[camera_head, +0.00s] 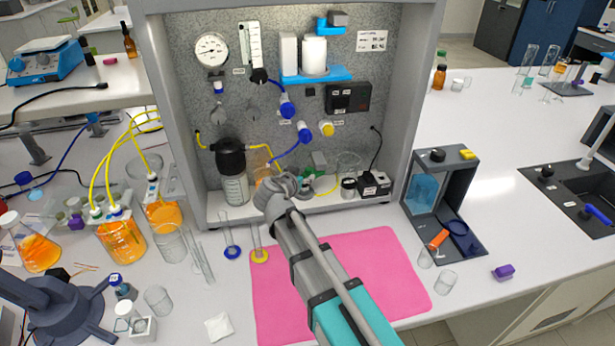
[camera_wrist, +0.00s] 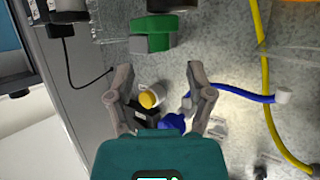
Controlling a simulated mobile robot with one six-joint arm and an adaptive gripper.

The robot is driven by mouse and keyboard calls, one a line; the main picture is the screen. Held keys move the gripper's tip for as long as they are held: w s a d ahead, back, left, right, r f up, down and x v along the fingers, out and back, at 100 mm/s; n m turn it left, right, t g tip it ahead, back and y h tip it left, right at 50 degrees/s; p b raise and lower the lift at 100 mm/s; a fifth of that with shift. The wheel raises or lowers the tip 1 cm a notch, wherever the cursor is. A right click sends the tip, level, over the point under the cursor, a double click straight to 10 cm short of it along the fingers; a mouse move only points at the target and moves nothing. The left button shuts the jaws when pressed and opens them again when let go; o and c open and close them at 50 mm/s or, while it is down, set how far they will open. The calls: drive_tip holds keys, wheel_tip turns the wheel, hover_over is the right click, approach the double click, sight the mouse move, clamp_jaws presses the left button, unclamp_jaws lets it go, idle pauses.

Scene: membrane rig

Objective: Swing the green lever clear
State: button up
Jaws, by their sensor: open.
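The green lever (camera_wrist: 150,38) shows in the upper middle of the wrist view, as a blocky green piece with a darker green side against the grey speckled panel. In the head view a small green piece (camera_head: 319,159), which looks like the same lever, sits low on the rig's back panel, right of and above my gripper (camera_head: 282,188). My gripper, also in the wrist view (camera_wrist: 158,72), has its two fingers spread with nothing held between the tips. The lever lies beyond the fingertips, apart from them.
A yellow knob (camera_head: 327,128) and blue knobs (camera_head: 304,131) project from the panel above. A blue tube (camera_wrist: 240,95) and yellow tube (camera_wrist: 262,80) run beside the fingers. The pink mat (camera_head: 385,265) has clear space.

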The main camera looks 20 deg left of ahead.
sight(308, 172)
drive_tip(key=shift+b+x, duration=0.6)
drive_tip(key=shift+x, duration=1.6)
clamp_jaws()
drive_tip(key=shift+s+d, duration=0.1)
drive_tip(key=shift+d, duration=0.05)
